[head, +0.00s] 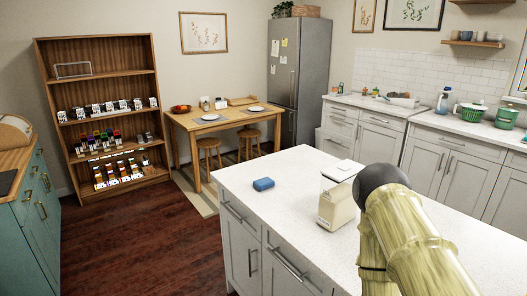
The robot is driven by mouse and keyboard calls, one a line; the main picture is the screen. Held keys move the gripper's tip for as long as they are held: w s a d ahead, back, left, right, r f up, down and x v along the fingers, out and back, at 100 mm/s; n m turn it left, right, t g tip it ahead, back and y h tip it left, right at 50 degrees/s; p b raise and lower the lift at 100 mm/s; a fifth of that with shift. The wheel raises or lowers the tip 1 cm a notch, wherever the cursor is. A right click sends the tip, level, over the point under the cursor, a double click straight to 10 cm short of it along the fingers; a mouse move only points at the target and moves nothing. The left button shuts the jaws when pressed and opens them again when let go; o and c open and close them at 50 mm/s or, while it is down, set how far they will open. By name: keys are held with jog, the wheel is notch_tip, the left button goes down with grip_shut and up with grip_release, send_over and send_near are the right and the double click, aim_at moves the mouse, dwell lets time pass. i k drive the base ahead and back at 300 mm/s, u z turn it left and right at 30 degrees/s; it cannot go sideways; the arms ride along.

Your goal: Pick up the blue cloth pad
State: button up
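The blue cloth pad (263,184) lies flat on the white top of the kitchen island (290,215), near its far left part, in the head view. It is a small blue block with rounded edges, and nothing touches it. My pale yellow arm with a dark round joint rises at the right of the picture, over the island. My gripper does not show in this view, so I cannot see its fingers or whether it holds anything.
A cream box (337,207) with a white top stands on the island, right of the pad, beside my arm. The counter around the pad is clear. A dining table (185,119), stools and a wooden shelf (112,73) with several small items stand behind.

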aim_at(265, 183)
jog(key=k, duration=0.5)
jog(key=u, duration=0.85)
jog(key=i, duration=1)
jog(key=u, duration=0.35)
